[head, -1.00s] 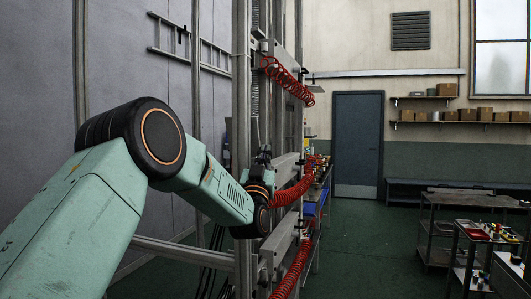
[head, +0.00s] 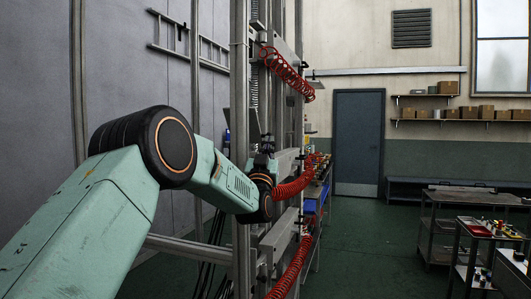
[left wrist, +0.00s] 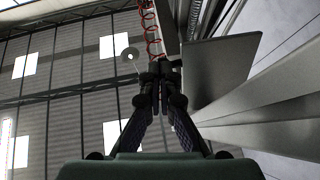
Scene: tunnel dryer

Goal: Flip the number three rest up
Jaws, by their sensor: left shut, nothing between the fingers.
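My left gripper (head: 265,146) is at the upright metal frame, small and dark in the head view. In the left wrist view its two fingers (left wrist: 160,72) meet at the tips, shut with nothing between them. A flat grey plate (left wrist: 218,72) stands just right of the fingertips in that view; I cannot tell whether they touch it. No number shows on it, so I cannot tell whether it is the number three rest. Grey brackets (head: 277,240) sit on the frame below my wrist. My right gripper is not in view.
Red coiled hoses (head: 288,72) hang along the metal frame (head: 241,90), one close to my left wrist. A cart (head: 475,229) with small coloured items stands at the right. The green floor (head: 370,250) between is clear.

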